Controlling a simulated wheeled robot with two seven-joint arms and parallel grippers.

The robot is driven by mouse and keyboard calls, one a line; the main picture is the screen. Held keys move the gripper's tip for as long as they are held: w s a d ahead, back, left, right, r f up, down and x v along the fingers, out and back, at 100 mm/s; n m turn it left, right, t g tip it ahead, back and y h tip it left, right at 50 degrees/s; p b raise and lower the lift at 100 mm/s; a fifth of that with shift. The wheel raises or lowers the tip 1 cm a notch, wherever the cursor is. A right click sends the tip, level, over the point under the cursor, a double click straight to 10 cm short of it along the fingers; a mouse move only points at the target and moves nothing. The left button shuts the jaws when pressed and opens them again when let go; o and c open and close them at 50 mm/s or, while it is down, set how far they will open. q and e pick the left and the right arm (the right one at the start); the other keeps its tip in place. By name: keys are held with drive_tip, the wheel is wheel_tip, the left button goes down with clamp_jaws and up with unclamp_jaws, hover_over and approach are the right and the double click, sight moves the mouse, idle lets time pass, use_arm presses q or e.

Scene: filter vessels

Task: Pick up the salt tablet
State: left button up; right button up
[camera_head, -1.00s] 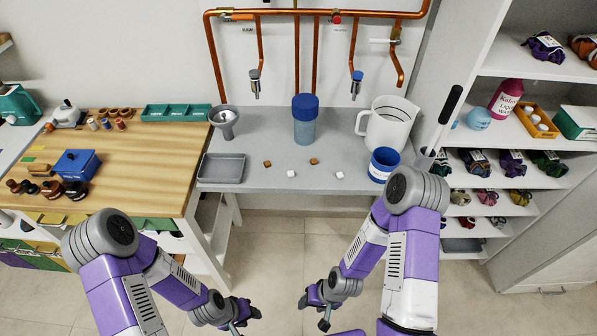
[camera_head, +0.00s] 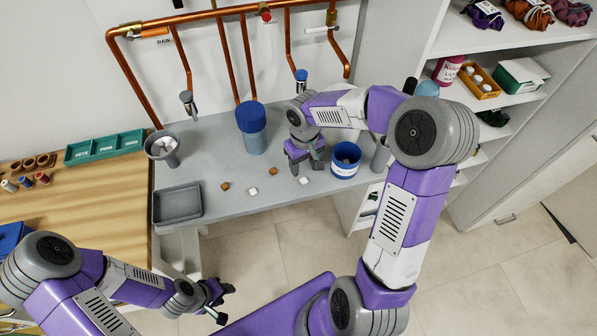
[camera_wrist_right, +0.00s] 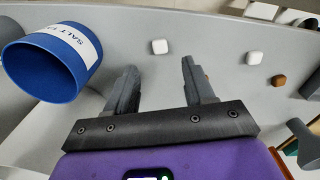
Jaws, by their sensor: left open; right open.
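Two small white tablets lie apart on the grey bench, one nearer my right gripper (camera_head: 304,181) and one further left (camera_head: 253,191). In the right wrist view, the nearer white tablet (camera_wrist_right: 160,46) lies beyond the fingertips, roughly in line with the gap between them, and the other (camera_wrist_right: 253,58) lies to the right. My right gripper (camera_head: 306,166) is open and empty above the bench; its fingers also show in the wrist view (camera_wrist_right: 158,70). A blue tub labelled SALT (camera_head: 345,158) stands right of it. My left gripper (camera_head: 225,304) is open and empty, low in front of the bench.
Brown cubes (camera_head: 225,186) lie near the white tablets. A grey tray (camera_head: 177,204) and a funnel vessel (camera_head: 162,147) are at the bench's left. A blue-lidded cylinder (camera_head: 253,128) stands at the back, left of my right gripper. My right arm hides the bench's back right.

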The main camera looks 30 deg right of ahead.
sight(303, 178)
drive_tip(key=shift+s+f, duration=0.45)
drive_tip(key=shift+s, duration=0.05)
drive_tip(key=shift+f, duration=0.25)
drive_tip(key=f, duration=0.2)
drive_tip(key=w+f+b, duration=0.1)
drive_tip(key=f, duration=0.1)
drive_tip(key=shift+f, duration=0.4)
drive_tip(key=shift+c, duration=0.4)
clamp_jaws()
